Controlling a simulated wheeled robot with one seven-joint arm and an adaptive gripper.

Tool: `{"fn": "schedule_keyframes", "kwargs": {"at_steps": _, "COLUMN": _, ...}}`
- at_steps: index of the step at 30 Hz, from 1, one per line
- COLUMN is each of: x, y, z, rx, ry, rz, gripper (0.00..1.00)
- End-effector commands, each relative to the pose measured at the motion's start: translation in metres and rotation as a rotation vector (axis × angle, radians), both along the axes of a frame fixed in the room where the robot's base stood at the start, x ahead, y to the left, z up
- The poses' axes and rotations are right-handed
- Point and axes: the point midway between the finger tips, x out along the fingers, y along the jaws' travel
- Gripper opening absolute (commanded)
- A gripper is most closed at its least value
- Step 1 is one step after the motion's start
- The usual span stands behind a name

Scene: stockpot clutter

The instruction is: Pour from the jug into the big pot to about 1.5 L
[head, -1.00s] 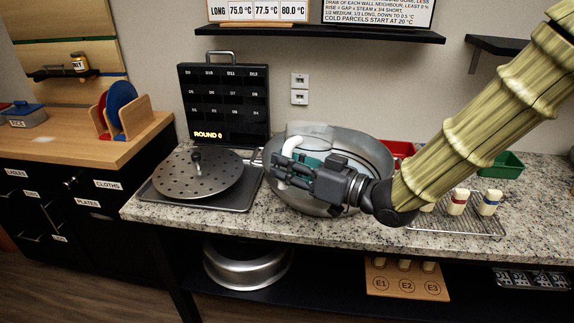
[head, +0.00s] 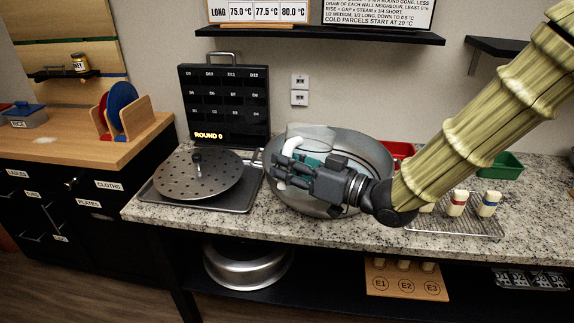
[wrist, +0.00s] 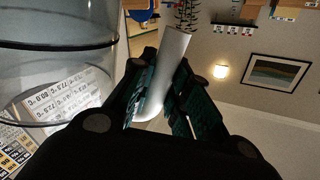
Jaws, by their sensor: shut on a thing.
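The big pot (head: 372,158) is a wide steel pot standing on the granite counter. My gripper (head: 290,172) is over the pot's left front side and hides part of it. It is shut on the white handle of the jug (head: 307,130). The jug's clear body shows over the pot in the head view. In the wrist view the clear jug body (wrist: 55,55) fills the upper left, and its white handle (wrist: 168,75) lies between the fingers. I cannot see a liquid level in the pot or whether liquid is flowing.
A perforated steel disc (head: 198,180) lies on a dark tray left of the pot. A black "ROUND 0" board (head: 225,105) stands behind.

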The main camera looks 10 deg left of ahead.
Motion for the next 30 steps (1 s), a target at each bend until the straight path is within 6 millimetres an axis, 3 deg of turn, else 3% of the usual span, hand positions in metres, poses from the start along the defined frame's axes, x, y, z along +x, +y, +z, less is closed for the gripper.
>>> {"fn": "schedule_keyframes", "kwargs": {"at_steps": 30, "x": -0.0004, "y": 0.0005, "z": 0.0078, "rx": 0.021, "ry": 0.041, "rz": 0.0, "gripper": 0.0}}
